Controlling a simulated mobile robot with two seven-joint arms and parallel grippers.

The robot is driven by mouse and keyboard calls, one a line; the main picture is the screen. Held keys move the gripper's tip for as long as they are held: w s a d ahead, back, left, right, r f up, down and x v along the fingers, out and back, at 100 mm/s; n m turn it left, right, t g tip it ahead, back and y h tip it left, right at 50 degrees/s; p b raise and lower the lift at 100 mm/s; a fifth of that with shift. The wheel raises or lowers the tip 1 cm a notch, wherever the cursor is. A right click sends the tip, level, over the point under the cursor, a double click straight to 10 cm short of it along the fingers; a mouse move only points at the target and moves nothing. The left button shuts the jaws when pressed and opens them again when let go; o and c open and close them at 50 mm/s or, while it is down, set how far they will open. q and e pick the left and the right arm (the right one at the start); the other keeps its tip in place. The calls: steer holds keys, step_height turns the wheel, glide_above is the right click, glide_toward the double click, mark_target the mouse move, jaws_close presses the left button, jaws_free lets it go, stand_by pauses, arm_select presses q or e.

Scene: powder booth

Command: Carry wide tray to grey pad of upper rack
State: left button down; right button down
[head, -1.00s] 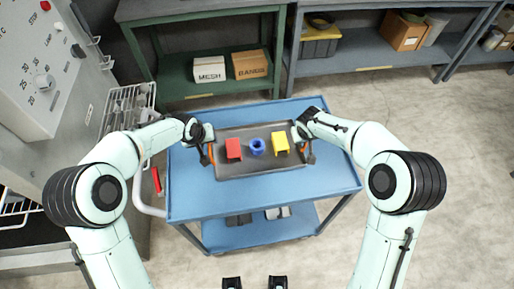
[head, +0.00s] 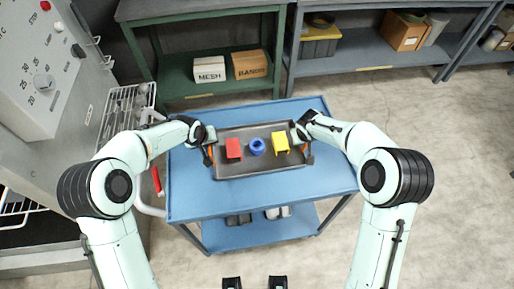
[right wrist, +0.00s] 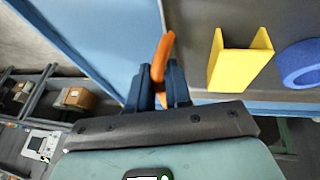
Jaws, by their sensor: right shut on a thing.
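The wide tray (head: 258,171) is dark grey with orange end handles and shows over the blue cart top in the head view. It carries a red block (head: 233,148), a blue ring (head: 257,147) and a yellow channel piece (head: 280,143). My right gripper (head: 305,150) is shut on the tray's right handle; the orange handle (right wrist: 163,50) stands between its fingers in the right wrist view. My left gripper (head: 209,153) is at the left handle, its finger gap too small to judge. I cannot tell whether the tray touches the cart. No grey pad is clearly distinguishable.
The blue cart (head: 190,195) stands ahead. A wire rack (head: 125,108) sticks out of the grey control cabinet (head: 45,95) at the left, with another lower rack (head: 18,203). Shelves with boxes (head: 251,65) stand behind. Floor at the right (head: 460,180) is clear.

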arm_select(q)
steer(key=shift+w+r, duration=0.1)
steer(key=shift+r, duration=0.1)
arm_select(e)
steer(key=shift+w+r, duration=0.1)
steer(key=shift+r, duration=0.1)
